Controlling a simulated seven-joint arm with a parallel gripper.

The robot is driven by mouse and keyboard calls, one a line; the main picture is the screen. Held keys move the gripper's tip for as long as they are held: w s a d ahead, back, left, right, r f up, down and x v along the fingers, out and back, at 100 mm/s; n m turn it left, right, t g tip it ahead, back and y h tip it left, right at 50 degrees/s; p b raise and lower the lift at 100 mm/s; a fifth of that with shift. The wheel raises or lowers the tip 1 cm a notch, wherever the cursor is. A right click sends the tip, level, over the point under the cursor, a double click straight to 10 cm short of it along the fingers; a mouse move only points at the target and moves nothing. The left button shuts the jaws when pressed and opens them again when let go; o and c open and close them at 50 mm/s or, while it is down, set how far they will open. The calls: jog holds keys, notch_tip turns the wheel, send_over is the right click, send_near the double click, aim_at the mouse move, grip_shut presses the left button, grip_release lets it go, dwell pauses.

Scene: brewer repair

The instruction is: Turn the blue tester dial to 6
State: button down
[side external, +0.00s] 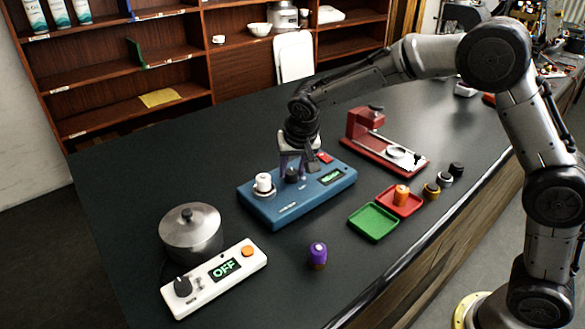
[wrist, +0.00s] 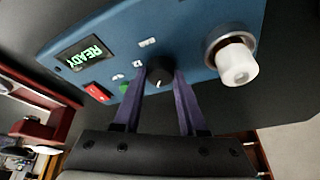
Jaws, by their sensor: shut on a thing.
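The blue tester (side external: 300,196) stands on the dark table in the side view and also shows upside down in the wrist view (wrist: 195,25). Its black dial (wrist: 160,76) has a pale pointer mark; the number it points at is too small to read. My gripper (wrist: 162,82) is shut on the dial, with one purple finger at each side of it. In the side view my gripper (side external: 292,168) comes down on the dial from above. The tester's display (wrist: 85,53) reads READY. A white cylinder (wrist: 237,64) sits in a metal ring on the tester.
A red press-like stand (side external: 375,140) is behind the tester. A green tray (side external: 373,222) and a red tray (side external: 416,203) holding an orange piece lie to the right. A pot (side external: 190,235), a white controller reading OFF (side external: 215,279) and a purple-topped piece (side external: 317,255) are in front.

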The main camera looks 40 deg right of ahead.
jog(key=shift+c, duration=2.3)
grip_release()
jog(key=v, duration=1.4)
jog(key=s+d+r+m+t, duration=0.1)
jog(key=s+d+r, duration=0.3)
jog(key=s, duration=0.3)
jog(key=s+d+r+t, duration=0.1)
jog(key=s+d+r, duration=0.2)
jog(key=s+d, duration=0.25)
jog(key=s+f+n+y, duration=0.1)
jog(key=s+f+n, duration=0.2)
jog(key=s+f, duration=0.2)
jog(key=s+f+n, duration=0.3)
jog(key=s+f, duration=0.2)
jog(key=s, duration=0.7)
jog(key=shift+a+f+n+g+y, duration=0.25)
jog(key=shift+a+n+g+y, duration=0.05)
jog(key=shift+a+n+y, duration=0.1)
